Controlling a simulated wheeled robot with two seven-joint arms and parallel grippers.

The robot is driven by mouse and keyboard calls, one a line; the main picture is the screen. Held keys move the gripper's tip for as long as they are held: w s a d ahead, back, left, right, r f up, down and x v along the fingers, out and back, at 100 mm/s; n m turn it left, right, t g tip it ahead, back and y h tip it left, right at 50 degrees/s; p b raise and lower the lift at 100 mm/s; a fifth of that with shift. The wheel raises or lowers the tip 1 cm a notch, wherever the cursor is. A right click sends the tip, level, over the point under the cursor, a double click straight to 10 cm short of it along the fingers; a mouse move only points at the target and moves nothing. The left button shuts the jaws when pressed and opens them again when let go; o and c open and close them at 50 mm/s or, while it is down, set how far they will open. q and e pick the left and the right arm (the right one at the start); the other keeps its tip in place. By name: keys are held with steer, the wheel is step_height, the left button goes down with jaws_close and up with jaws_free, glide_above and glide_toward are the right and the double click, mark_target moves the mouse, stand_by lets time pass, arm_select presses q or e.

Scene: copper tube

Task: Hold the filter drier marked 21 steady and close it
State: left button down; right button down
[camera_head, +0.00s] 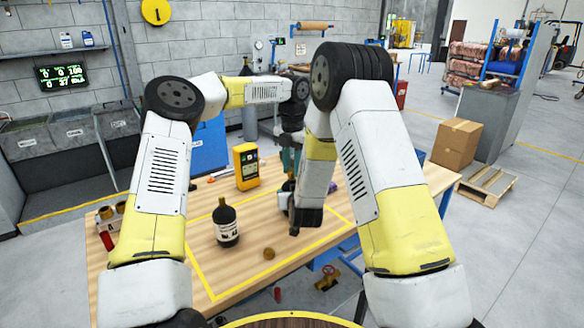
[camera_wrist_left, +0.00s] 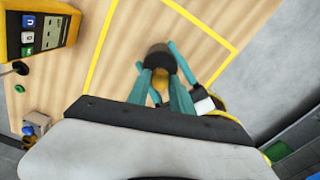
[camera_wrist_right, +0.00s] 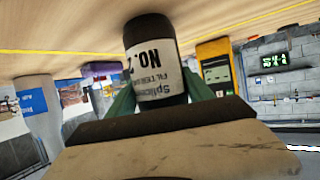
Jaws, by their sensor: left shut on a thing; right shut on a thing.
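A dark filter drier with a white label (camera_wrist_right: 154,70) stands between the teal fingers of my right gripper (camera_wrist_right: 163,97), which is shut on its body. The label shows "NO. 2"; any further digit is hidden. In the head view the drier (camera_head: 284,199) is mostly hidden behind my right arm. My left gripper (camera_head: 290,162) comes down from above and is shut at the drier's top, where a brass-coloured cap (camera_wrist_left: 160,77) shows between its fingers in the left wrist view. How far the cap is seated cannot be told.
Another dark bottle with a white label (camera_head: 227,228) stands left on the table, with a loose brass cap (camera_head: 269,253) beside it. A yellow meter (camera_head: 246,166) stands behind. Brass fittings (camera_head: 106,213) sit at the left edge. Yellow tape marks a mostly clear area.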

stand_by(0.3)
arm_select(q)
steer(key=c, duration=1.1)
jaws_free()
steer(key=shift+r, duration=0.15)
steer(key=shift+r, duration=2.2)
steer(key=shift+c, duration=0.4)
